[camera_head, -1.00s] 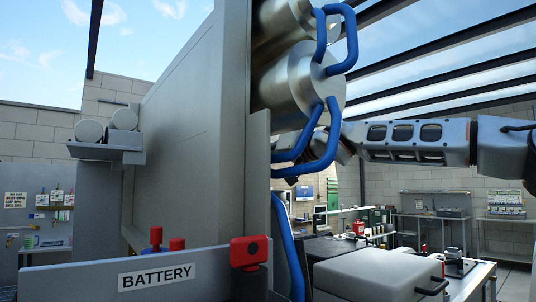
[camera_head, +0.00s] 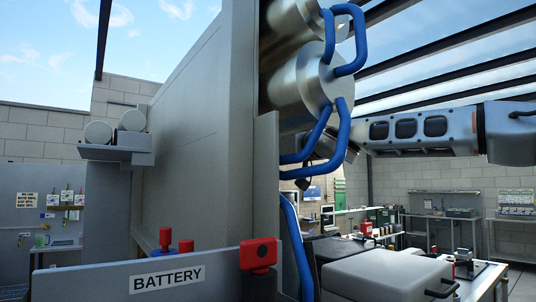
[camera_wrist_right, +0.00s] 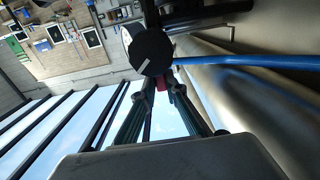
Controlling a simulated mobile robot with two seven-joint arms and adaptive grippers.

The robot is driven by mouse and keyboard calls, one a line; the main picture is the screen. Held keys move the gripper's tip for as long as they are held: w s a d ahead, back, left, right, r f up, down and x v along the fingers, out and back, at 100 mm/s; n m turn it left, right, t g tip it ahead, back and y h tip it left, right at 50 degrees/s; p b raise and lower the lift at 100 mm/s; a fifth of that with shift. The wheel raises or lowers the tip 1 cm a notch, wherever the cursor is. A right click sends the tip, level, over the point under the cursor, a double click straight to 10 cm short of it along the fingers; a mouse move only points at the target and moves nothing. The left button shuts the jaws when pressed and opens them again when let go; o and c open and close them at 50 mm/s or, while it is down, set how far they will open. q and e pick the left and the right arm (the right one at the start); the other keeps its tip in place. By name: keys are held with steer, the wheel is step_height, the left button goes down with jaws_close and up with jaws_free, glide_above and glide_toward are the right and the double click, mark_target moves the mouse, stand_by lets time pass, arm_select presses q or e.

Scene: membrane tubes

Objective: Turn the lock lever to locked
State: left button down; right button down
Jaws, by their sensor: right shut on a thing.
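In the right wrist view, my right gripper (camera_wrist_right: 163,85) has its fingers brought together at a small red piece (camera_wrist_right: 162,81). The red piece looks like the lock lever, and the fingers hide most of it. It sits at the edge of a round black disc (camera_wrist_right: 151,50) with a white mark. In the head view, my right arm comes in from the right and ends behind the blue hose at the silver tubes (camera_head: 300,85). The gripper is mostly hidden there. My left gripper is in neither view.
Blue hoses (camera_head: 345,45) loop off the tube ends; one (camera_wrist_right: 250,62) runs close beside the disc. A tall grey panel (camera_head: 190,150) stands left of the tubes. A BATTERY bar (camera_head: 110,283) with a red block (camera_head: 258,254) is low in front. Benches stand behind.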

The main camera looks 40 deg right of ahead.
steer(key=c, duration=2)
jaws_free()
steer(key=shift+c, duration=0.2)
steer(key=s+a, duration=0.1)
steer(key=s, duration=1.1)
steer(key=shift+a, duration=0.2)
